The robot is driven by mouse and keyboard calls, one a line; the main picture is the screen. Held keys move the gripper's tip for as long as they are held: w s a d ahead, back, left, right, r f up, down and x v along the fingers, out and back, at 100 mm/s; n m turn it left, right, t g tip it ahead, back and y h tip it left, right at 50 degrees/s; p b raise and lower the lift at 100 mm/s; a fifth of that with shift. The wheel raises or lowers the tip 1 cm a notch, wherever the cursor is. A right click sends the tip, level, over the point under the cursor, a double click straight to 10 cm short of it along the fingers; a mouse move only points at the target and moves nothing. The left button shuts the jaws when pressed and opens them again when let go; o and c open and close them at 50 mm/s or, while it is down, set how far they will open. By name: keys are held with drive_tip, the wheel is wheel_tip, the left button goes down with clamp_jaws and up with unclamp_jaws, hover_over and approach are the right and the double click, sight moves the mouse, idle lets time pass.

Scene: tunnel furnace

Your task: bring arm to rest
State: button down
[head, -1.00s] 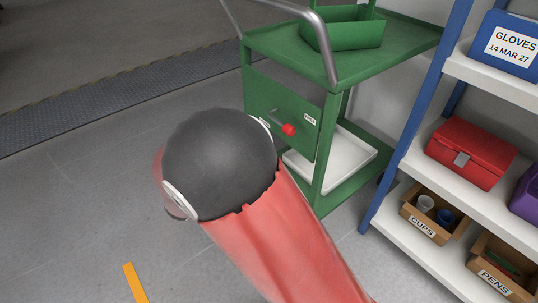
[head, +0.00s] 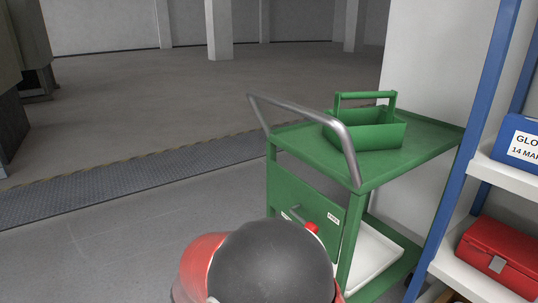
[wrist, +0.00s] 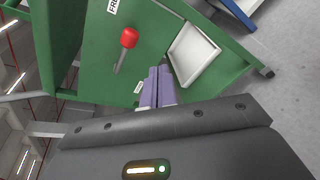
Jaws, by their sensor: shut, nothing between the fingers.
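My gripper (wrist: 157,88) shows in the wrist view with its two purple fingers together and nothing between them. It points toward the green trolley (wrist: 105,60), near the red-knobbed lever (wrist: 128,38) on its panel. I cannot tell how far apart they are, but no touch shows. In the head view my arm's dark rounded joint covers the bottom middle, in front of the trolley (head: 310,190), and my gripper is hidden there. The lever's red knob (head: 312,227) just shows above the joint.
A green tote (head: 368,137) stands on the trolley's top, beside its grey push handle (head: 345,148). A white tray (head: 372,255) lies on the lower shelf. A blue-posted rack at right holds a red box (head: 495,258) and a blue gloves bin (head: 525,145). Floor at left is open.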

drive_tip(key=s+d+r+m+g+y, duration=0.15)
drive_tip(key=s+d+m+g, duration=0.3)
drive_tip(key=d, duration=0.45)
drive_tip(key=s+d+r+m+y, duration=0.3)
drive_tip(key=s+m+y, duration=0.2)
drive_tip(key=s, duration=0.2)
drive_tip(key=s+d+r+m+y, duration=0.2)
drive_tip(key=s+r+m+y, duration=0.2)
drive_tip(key=s+m+y, duration=0.1)
drive_tip(key=s+m, duration=0.1)
drive_tip(key=s, duration=0.1)
drive_tip(key=shift+s+d+t, duration=0.35)
drive_tip(key=shift+d, duration=0.05)
